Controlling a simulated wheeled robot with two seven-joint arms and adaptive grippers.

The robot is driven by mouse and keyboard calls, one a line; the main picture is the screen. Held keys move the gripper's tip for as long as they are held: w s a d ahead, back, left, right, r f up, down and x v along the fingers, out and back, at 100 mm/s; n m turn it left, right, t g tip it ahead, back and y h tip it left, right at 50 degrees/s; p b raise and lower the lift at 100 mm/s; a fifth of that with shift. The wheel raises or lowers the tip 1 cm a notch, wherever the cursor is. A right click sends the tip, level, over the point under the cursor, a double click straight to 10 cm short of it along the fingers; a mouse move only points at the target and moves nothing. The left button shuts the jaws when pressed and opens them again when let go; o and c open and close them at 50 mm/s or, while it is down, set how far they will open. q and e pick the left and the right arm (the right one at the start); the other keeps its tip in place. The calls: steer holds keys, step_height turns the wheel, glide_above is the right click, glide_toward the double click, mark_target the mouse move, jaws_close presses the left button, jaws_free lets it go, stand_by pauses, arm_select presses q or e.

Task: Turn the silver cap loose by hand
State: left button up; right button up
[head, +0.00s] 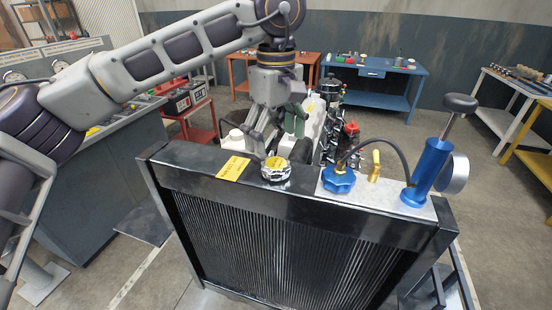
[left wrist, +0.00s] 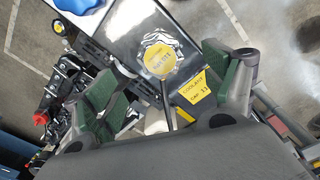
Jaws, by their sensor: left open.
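The silver cap (head: 276,170) sits on the top of the black radiator (head: 330,209). It is round with a ridged rim and a yellow label on top; it also shows in the left wrist view (left wrist: 161,57). My left gripper (head: 274,138) is just above and behind the cap in the head view. Its green-padded fingers are spread wide and hold nothing. In the left wrist view the fingers (left wrist: 166,88) stand on either side, with the cap beyond them and apart from them. My right gripper is not in view.
A yellow card (head: 233,168) lies left of the cap. Engine parts (head: 340,130) lie behind. A blue workbench (head: 375,72) stands farther back.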

mark_target(275, 164)
arm_select(q)
steer(key=shift+f+b, duration=1.25)
steer(key=shift+f, duration=0.9)
steer(key=shift+f, duration=0.1)
steer(key=shift+c, duration=0.4)
steer(key=c, duration=0.9)
steer(key=shift+s+a, duration=0.25)
steer(key=shift+s, duration=0.1)
steer(key=c, duration=0.8)
jaws_close()
steer(key=shift+w+d+f, duration=0.15)
steer(key=shift+d, duration=0.05)
